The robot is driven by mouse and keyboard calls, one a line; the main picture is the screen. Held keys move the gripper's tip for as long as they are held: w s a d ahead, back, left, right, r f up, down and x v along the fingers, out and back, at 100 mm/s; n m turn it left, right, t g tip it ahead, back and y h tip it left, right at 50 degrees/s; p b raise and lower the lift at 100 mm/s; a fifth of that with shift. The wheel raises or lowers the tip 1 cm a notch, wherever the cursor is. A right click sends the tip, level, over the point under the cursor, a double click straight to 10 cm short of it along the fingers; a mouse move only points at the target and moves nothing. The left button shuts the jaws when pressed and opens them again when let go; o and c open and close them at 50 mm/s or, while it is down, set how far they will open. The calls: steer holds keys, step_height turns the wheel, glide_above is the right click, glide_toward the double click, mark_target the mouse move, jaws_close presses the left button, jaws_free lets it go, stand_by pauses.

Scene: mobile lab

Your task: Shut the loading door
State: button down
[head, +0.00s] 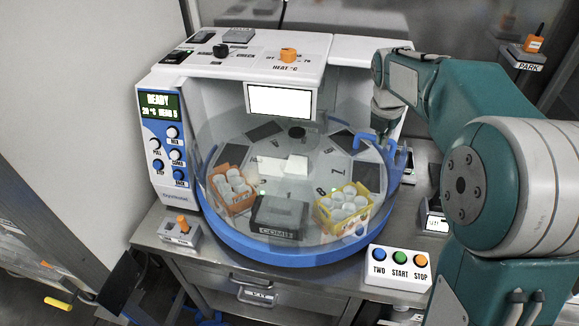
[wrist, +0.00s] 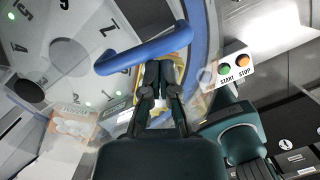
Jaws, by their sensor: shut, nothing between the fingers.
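The loading door (head: 290,165) looks like a clear curved panel around the white turntable of the machine. A blue bar handle (head: 370,143) shows at its right side, and it crosses the upper middle of the wrist view (wrist: 145,50). How far the door stands open is hard to tell through the clear panel. My gripper (wrist: 153,72) is shut and empty, with its fingertips at the blue bar. I cannot tell whether they touch it. In the head view my arm reaches in from the right, and its fingers are mostly hidden near the handle.
The turntable carries an orange crate (head: 232,207) and a yellow crate (head: 340,222) of white round items, with a dark grey block (head: 278,217) between them. A START/STOP button box (head: 397,270) stands front right. A small orange-knobbed box (head: 180,232) sits front left.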

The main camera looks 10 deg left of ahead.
mark_target(370, 144)
steer(key=w, duration=0.2)
steer(key=w+a, duration=0.1)
steer(key=w, duration=0.2)
steer(key=shift+a, duration=0.1)
steer(key=shift+w+d, duration=1.15)
steer(key=shift+w, duration=0.05)
steer(key=shift+w+a, duration=0.1)
steer(key=shift+a, duration=0.6)
steer(key=shift+f, duration=0.1)
